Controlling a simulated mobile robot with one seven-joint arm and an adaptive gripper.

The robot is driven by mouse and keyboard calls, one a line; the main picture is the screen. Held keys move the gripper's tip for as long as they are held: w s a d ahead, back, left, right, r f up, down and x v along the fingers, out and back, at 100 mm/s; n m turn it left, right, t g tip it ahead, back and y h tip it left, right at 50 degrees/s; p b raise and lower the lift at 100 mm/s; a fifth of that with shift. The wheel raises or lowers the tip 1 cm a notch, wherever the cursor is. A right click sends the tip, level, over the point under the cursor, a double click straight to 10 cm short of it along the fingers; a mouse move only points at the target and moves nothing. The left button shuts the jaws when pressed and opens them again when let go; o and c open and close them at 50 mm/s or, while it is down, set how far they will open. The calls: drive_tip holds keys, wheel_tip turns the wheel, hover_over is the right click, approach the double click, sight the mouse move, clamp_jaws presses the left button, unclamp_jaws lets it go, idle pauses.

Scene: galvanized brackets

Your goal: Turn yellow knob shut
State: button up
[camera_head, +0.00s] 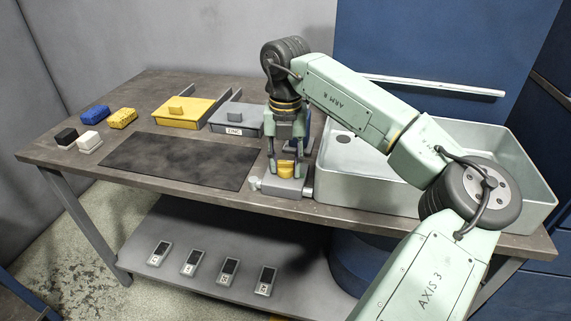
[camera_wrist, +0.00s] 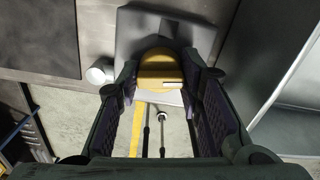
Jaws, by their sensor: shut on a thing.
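The yellow knob (camera_head: 286,168) sits on top of a grey block-like fixture (camera_head: 283,188) near the front edge of the bench. In the wrist view the knob (camera_wrist: 163,68) is round, with a pale bar-shaped mark on it pointing to the right. My gripper (camera_head: 286,172) points down over the fixture with its fingers on both sides of the knob, shut on it. In the wrist view the fingertips (camera_wrist: 164,74) flank the knob. The finger pads hide the knob's sides.
To the left lie a dark mat (camera_head: 180,160), a yellow lidded box (camera_head: 185,112), a grey box labelled ZINC (camera_head: 236,118), and blue (camera_head: 95,115), yellow (camera_head: 123,118), black and white blocks. Several small devices lie on the lower shelf.

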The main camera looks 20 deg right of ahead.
sight(286, 162)
drive_tip(key=n+b, duration=0.1)
drive_tip(key=n, duration=0.2)
drive_tip(key=shift+n, duration=0.3)
drive_tip(key=n+b, duration=0.1)
drive_tip(key=n, duration=0.3)
drive_tip(key=shift+n, duration=0.3)
drive_tip(key=n, duration=0.3)
drive_tip(key=shift+n, duration=2.2)
drive_tip(key=o, duration=1.2)
drive_tip(key=shift+c, duration=0.2)
drive_tip(key=shift+r, duration=0.15)
wheel_tip(286, 162, up, 12)
